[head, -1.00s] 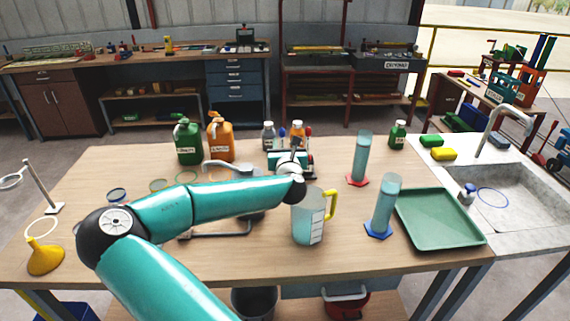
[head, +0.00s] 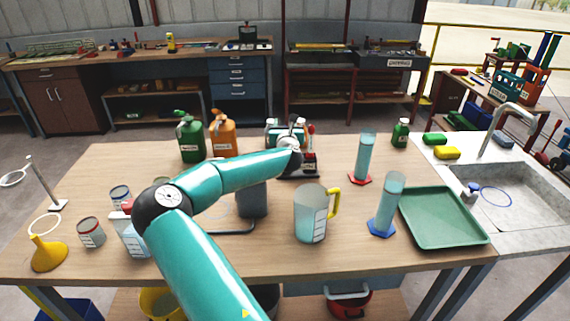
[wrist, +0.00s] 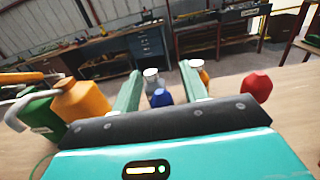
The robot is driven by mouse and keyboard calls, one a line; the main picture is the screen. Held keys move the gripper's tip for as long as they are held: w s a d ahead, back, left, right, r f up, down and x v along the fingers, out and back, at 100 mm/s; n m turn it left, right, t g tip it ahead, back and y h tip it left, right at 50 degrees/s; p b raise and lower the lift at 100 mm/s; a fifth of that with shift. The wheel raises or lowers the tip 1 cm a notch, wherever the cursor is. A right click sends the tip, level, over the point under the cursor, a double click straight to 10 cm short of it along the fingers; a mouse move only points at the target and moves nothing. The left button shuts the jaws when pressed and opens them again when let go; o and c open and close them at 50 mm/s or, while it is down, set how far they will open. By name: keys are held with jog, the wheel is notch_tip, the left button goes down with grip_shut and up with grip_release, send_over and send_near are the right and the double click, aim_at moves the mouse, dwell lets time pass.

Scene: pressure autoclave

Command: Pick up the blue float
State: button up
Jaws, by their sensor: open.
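The blue float (wrist: 162,97) shows in the wrist view between my gripper's two fingers, low in the gap, with its lower part hidden by the gripper body. My gripper (wrist: 160,73) is open, with a finger to each side of the float. I cannot tell whether either finger touches it. In the head view my gripper (head: 289,124) is at the back middle of the table, and my arm and gripper hide the float there.
A red float (wrist: 257,86) is right of my gripper. A grey bottle (wrist: 153,80) stands behind the blue float. An orange jug (head: 222,135) and a green jug (head: 190,138) stand to the left. A measuring jug (head: 311,212) and cylinders (head: 365,157) are nearer and right.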

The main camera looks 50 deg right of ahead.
grip_shut()
jog(key=shift+r, duration=0.2)
